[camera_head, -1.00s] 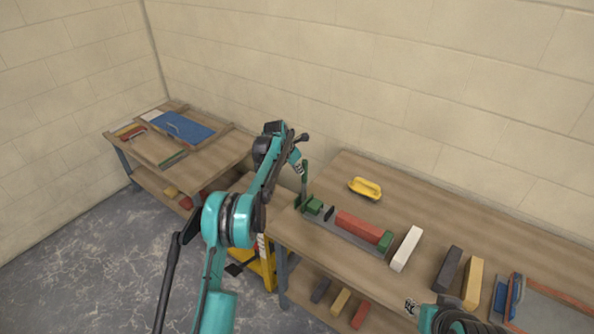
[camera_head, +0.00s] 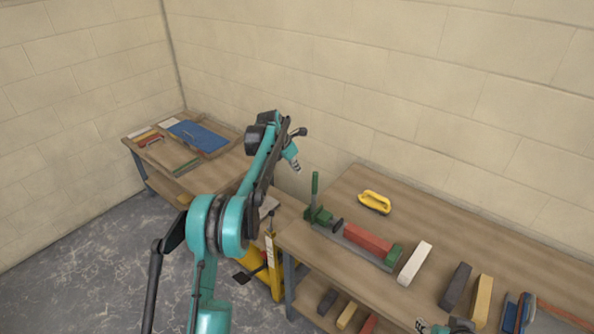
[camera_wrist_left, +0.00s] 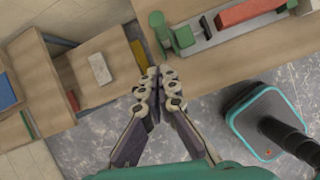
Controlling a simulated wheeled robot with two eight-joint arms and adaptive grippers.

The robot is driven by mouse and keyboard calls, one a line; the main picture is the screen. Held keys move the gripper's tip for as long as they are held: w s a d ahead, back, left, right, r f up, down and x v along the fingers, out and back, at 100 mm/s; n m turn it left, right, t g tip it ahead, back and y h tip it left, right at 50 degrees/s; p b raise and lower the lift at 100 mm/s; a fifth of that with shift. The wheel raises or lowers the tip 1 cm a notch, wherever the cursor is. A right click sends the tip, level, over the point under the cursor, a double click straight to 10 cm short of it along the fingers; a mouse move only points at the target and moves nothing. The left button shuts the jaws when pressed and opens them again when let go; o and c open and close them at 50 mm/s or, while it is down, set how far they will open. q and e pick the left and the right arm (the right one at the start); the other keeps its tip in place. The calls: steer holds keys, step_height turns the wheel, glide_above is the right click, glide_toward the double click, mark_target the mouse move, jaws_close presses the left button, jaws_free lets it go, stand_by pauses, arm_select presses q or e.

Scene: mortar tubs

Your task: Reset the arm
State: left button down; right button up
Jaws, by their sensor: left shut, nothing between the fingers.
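My left arm (camera_head: 262,160) is teal and black and is raised and bent in the middle of the head view. Its gripper (camera_head: 294,163) hangs at its end, left of the vise on the right bench, and is empty. In the left wrist view the left gripper's fingertips (camera_wrist_left: 158,78) are together with nothing between them, apart from the bench things. My right gripper (camera_head: 430,327) shows only as a small part at the bottom edge of the head view; its fingers are not clear.
The left bench (camera_head: 205,175) carries a blue board (camera_head: 203,136). A yellow stand (camera_head: 272,270) is between the benches. Open floor lies at the left.

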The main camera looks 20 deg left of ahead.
arm_select(q)
steer(key=shift+s+r, duration=0.1)
steer(key=shift+s, duration=0.05)
steer(key=s+d+r+m+t+y+b, duration=0.1)
steer(key=s+d+r+m+b, duration=0.25)
steer(key=s+m, duration=0.6)
steer(key=s+d+r+m+b, duration=0.2)
steer(key=s+d+m+b, duration=0.3)
steer(key=s, duration=0.8)
steer(key=s+f+m, duration=0.4)
steer(key=s+m, duration=0.1)
steer(key=s, duration=0.2)
steer(key=s+d+f+m+t+b, duration=0.1)
steer(key=s+f+m, duration=0.4)
steer(key=s, duration=0.3)
steer(key=s+f+m+y+b, duration=0.1)
steer(key=s+f+m, duration=0.4)
steer(key=s, duration=0.3)
steer(key=shift+d+f+t, duration=0.2)
steer(key=shift+t, duration=0.2)
